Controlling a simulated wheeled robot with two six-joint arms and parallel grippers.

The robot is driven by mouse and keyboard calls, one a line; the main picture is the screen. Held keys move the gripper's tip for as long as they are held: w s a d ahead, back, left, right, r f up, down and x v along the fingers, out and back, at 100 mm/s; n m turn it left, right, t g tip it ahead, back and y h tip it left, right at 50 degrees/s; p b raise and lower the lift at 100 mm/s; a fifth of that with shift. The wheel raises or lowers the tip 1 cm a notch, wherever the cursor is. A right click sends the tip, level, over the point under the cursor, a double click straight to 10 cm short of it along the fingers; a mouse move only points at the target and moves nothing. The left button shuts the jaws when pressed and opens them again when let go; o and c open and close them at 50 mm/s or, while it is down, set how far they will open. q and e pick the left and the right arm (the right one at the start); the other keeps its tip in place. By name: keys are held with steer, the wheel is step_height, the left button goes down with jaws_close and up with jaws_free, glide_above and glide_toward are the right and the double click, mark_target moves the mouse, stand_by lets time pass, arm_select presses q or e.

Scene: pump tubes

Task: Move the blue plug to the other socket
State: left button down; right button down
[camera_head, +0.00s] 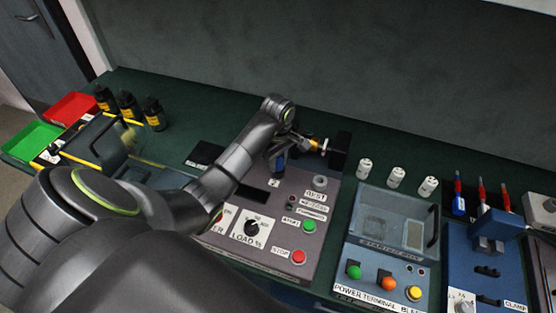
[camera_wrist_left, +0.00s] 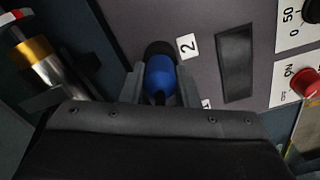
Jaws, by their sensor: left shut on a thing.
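The blue plug (camera_wrist_left: 160,77) is between the fingers of my left gripper (camera_wrist_left: 158,88) in the left wrist view. The gripper is shut on it. The plug's far end meets a dark round socket (camera_wrist_left: 160,48) beside a white label "2" (camera_wrist_left: 187,46). I cannot tell how deep the plug sits. A second label, partly hidden by the gripper body, shows lower down; no other socket can be made out. In the head view my left gripper (camera_head: 284,148) is over the back of the grey control panel (camera_head: 318,240), with the blue plug (camera_head: 279,166) below it. My right gripper is not in view.
A silver fitting with a gold band (camera_wrist_left: 35,55) stands close to the gripper. The panel carries a load knob (camera_head: 252,227), a green button (camera_head: 309,226) and a red stop button (camera_head: 298,257). White cylinders (camera_head: 396,177) and a clear-lidded box (camera_head: 390,221) stand to the right.

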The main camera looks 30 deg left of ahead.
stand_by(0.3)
arm_select(q)
steer(key=shift+r, duration=0.35)
steer(key=shift+r, duration=0.3)
steer(key=shift+p, duration=0.3)
steer(key=shift+r, duration=0.15)
steer(key=shift+r+p, duration=1.15)
steer(key=shift+r, duration=0.85)
